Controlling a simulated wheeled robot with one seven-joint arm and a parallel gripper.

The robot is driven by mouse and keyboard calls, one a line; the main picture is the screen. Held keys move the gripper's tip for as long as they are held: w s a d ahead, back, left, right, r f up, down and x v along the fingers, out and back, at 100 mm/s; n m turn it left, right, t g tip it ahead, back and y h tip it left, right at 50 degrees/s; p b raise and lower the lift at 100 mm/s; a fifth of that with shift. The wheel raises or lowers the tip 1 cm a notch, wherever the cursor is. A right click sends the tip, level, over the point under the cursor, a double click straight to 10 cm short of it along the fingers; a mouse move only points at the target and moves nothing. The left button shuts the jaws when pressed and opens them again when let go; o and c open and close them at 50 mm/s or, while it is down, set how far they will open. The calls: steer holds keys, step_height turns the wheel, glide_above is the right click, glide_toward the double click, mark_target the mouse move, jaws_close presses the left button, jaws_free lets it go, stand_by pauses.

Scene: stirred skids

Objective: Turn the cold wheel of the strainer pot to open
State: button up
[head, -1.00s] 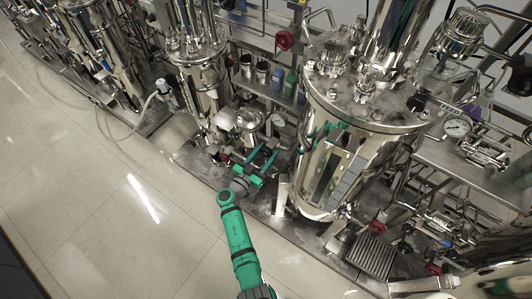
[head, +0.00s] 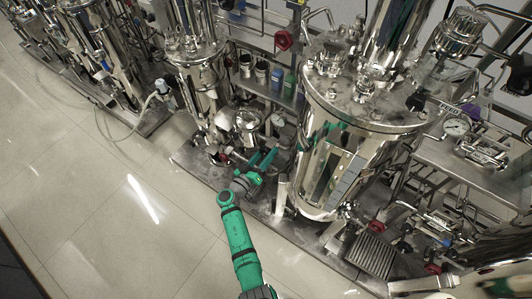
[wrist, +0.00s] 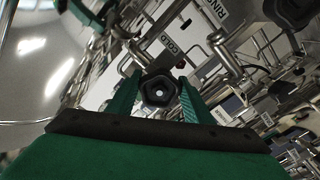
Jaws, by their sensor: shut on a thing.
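The cold wheel (wrist: 158,91) is a dark, many-sided knob with a round hub, in the middle of the wrist view. A tag reading COLD (wrist: 173,48) is just beyond it. My gripper (wrist: 157,88) has one green finger on each side of the wheel and is shut on it. In the head view my gripper (head: 262,158) reaches in low beside the small steel strainer pot (head: 243,122). The wheel itself cannot be made out there, being hidden by the fingers or too small.
Another dark knob (wrist: 287,10) sits near a partly visible RIN... tag (wrist: 213,11) at the upper right of the wrist view. A large steel tank (head: 315,175) stands close to the right of my gripper. The tiled floor (head: 120,215) at left is open.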

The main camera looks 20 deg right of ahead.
steer(key=n, duration=0.9)
steer(key=shift+r, duration=0.1)
steer(key=n, duration=0.3)
steer(key=shift+n, duration=0.4)
steer(key=n, duration=0.6)
steer(key=shift+s+r, duration=0.15)
steer(key=n, duration=0.4)
steer(key=shift+w+n, duration=0.2)
steer(key=shift+n, duration=0.1)
steer(key=shift+c, duration=0.2)
steer(key=shift+o, duration=0.2)
steer(key=shift+w+a+n, duration=0.1)
steer(key=shift+a+n, duration=0.15)
steer(key=shift+n, duration=0.65)
steer(key=shift+d+r+n, duration=0.1)
steer(key=shift+n, duration=0.4)
